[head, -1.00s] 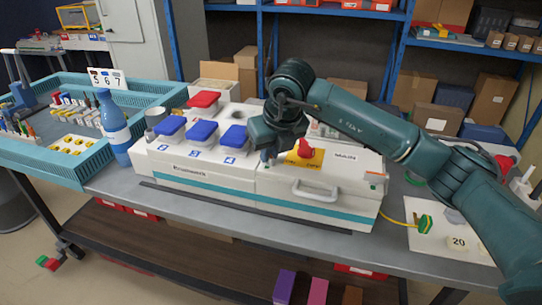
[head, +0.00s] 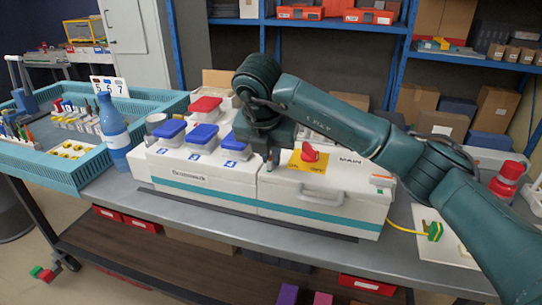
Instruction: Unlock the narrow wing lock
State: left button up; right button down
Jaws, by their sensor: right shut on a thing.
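The white socket box on the left (head: 190,187) carries blue-lidded sockets and a red-lidded one. Right against it stands the white box marked MAIN (head: 340,188), with a red rotary switch (head: 310,153) on a yellow plate. My right gripper (head: 271,161) points down at the left end of the MAIN box's top, just left of the yellow plate and near the seam between the boxes. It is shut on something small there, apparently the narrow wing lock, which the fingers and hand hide. My left gripper is not in view.
A blue bottle (head: 113,130) and a turquoise tray (head: 60,175) stand left of the boxes. A yellow cable with a green plug (head: 434,231) lies at the right. A red-topped item (head: 507,178) stands at the far right. A strip of grey bench in front is bare.

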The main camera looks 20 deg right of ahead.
dwell(0.4)
jog(key=c, duration=1.5)
grip_release()
jog(key=p+v, duration=0.1)
jog(key=v, duration=1.2)
jog(key=shift+r+p, duration=0.1)
jog(key=shift+p, duration=0.25)
